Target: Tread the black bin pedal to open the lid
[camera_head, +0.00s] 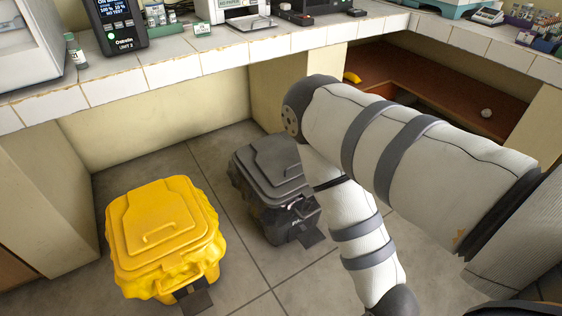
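The black bin (273,190) stands on the tiled floor under the counter, right of the yellow bin. Its lid (272,166) is shut and has a raised handle. A dark flat pedal (311,238) sticks out at the foot of the bin's front. My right arm comes in from the right, bends at an elbow in front of the bin's right side and runs down to the bottom edge. The arm hides part of the bin's right side. Neither gripper shows; my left arm is also out of view.
A yellow bin (165,240) with a shut lid and a dark pedal (196,302) stands at left. A brown shelf (430,95) is at the back right. Grey floor (215,155) lies clear between the bins.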

